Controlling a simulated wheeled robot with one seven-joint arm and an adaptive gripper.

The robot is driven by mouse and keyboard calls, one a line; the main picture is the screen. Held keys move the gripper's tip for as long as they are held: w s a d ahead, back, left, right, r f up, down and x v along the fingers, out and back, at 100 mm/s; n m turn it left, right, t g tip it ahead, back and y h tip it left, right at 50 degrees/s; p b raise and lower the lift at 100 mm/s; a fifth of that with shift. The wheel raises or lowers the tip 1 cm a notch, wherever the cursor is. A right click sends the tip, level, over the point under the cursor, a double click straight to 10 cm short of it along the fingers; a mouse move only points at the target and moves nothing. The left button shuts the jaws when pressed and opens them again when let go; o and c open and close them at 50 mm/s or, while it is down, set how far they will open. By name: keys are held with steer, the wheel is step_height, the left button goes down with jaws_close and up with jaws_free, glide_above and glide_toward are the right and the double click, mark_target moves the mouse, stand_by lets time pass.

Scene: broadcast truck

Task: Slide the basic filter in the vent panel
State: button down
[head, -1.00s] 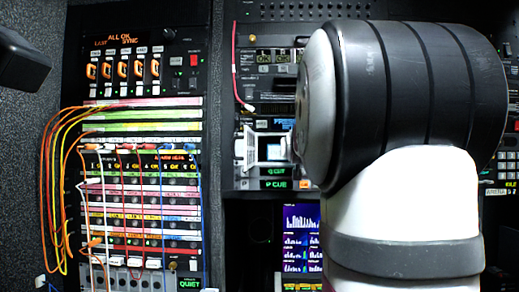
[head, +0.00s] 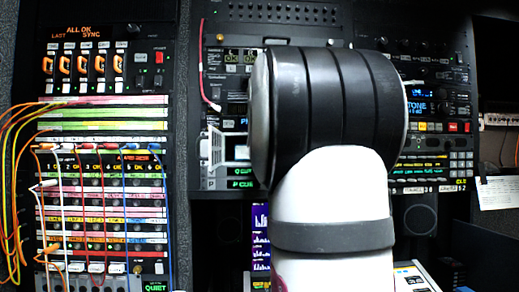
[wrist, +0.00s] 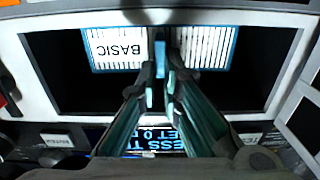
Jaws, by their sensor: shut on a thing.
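The basic filter (wrist: 122,50) is a pale, slatted panel with a blue rim and the word BASIC, at the top of the wrist view. My gripper (wrist: 161,75) is shut on the blue tab at the filter's middle. The vent panel shows as a white frame (wrist: 38,85) around a dark rectangular opening (wrist: 75,90). The filter overlaps the upper part of this opening; how deep it sits I cannot tell. A white slatted piece (head: 214,148) shows left of my arm.
A lit text display (wrist: 158,140) lies below the opening in the wrist view. In the head view, a patch bay (head: 95,200) with several coloured cables stands left. Another equipment rack (head: 437,130) stands right of my arm, with a dark speaker (head: 420,222) below.

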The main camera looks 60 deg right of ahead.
steer(key=shift+w+d, duration=0.2)
steer(key=shift+d, duration=0.05)
steer(key=c, duration=1.7)
jaws_free()
steer(key=v, duration=1.2)
steer(key=shift+w, duration=0.1)
